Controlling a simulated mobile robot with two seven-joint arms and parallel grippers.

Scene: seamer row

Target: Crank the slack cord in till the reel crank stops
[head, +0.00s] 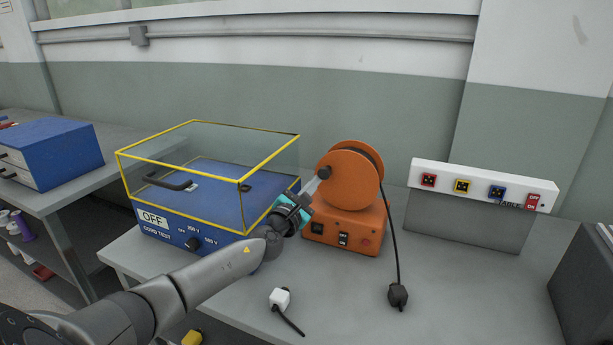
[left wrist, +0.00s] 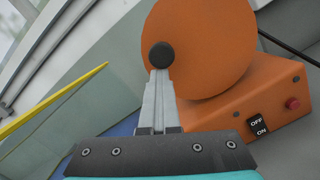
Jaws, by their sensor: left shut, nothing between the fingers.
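The orange cord reel (head: 350,172) stands upright on an orange base (head: 345,230) on the bench. Its black crank knob (head: 324,172) is on the left part of the reel's face; it also shows in the left wrist view (left wrist: 161,55). Black cord (head: 393,225) hangs from the reel's right side to a black plug (head: 398,295) on the bench. My left gripper (head: 313,185) is shut with nothing in it. Its fingertips (left wrist: 160,74) point at the knob and look very close to it; I cannot tell whether they touch. My right gripper is not in view.
A blue cord tester (head: 165,228) with a clear, yellow-edged cover stands left of the reel, close to my left arm. A white plug (head: 279,298) lies at the front. A socket panel (head: 480,187) stands at the right. Bench between panel and black plug is clear.

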